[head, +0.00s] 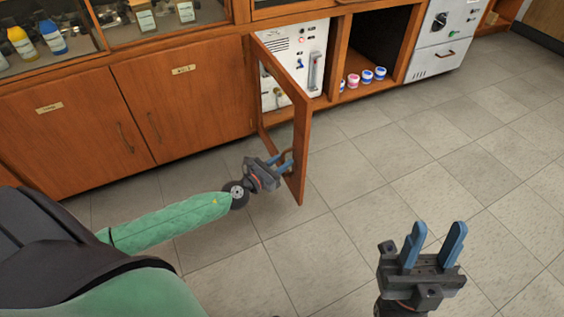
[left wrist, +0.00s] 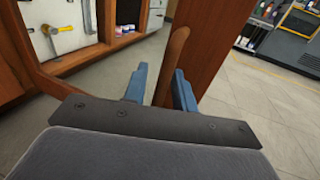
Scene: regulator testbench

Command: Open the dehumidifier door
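The wooden-framed door (head: 302,140) stands swung well out from its cabinet, roughly square to the front, with its free edge toward me. Behind it a white panel unit (head: 297,62) shows inside the cabinet. My left gripper (head: 279,163) is at the lower part of the door, by its handle. My right gripper (head: 434,243) is open and empty over the floor.
Closed wooden cupboard doors (head: 187,95) are left of the open door. Several small jars (head: 353,81) stand in the open compartment to the right, and a white appliance (head: 445,38) stands beyond. The tiled floor (head: 400,150) is clear.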

